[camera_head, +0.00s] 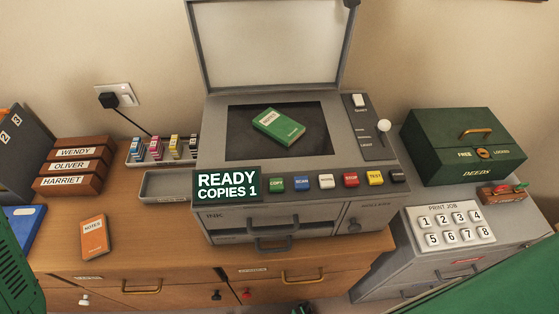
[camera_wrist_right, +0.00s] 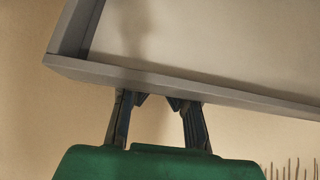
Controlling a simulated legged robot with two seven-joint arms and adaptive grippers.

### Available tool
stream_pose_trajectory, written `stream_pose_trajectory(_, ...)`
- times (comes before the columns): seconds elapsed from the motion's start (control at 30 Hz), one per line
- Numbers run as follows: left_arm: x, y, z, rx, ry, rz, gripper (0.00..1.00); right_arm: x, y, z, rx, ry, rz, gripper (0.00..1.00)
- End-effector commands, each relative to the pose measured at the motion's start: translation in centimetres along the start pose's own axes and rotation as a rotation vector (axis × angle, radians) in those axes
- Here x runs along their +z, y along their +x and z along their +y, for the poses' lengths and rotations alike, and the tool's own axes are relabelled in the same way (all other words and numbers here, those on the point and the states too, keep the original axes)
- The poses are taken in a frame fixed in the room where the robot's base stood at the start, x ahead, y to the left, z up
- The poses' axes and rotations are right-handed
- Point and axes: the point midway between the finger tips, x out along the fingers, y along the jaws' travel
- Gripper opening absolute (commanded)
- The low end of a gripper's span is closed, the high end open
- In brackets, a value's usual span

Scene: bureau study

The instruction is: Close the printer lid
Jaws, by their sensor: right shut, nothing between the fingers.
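The grey printer (camera_head: 370,213) stands on the wooden desk. Its lid (camera_head: 270,45) is raised upright at the back, with its pale inner face toward me. A green booklet (camera_head: 279,127) lies on the dark glass (camera_head: 240,135). In the right wrist view the lid's rim (camera_wrist_right: 190,84) crosses above my right gripper (camera_wrist_right: 159,98). The gripper is shut and empty, its fingertips right at the rim; I cannot tell whether they touch it. A small dark part shows at the lid's upper right corner in the head view. My left gripper is out of view.
A green deeds box (camera_head: 440,150) and a white keypad (camera_head: 449,223) stand right of the printer. An ink cartridge tray (camera_head: 165,162), nameplate blocks (camera_head: 72,165) and an orange notes book (camera_head: 94,238) are to its left. My green arm parts fill both lower corners.

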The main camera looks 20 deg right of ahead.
Motion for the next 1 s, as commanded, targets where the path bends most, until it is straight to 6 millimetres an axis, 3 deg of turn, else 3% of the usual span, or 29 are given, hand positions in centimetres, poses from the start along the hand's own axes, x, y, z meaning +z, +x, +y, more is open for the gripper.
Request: stream_pose_trajectory(1.0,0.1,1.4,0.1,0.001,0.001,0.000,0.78,6.8,-2.9,-0.1,0.003,-0.002,-0.017,0.00)
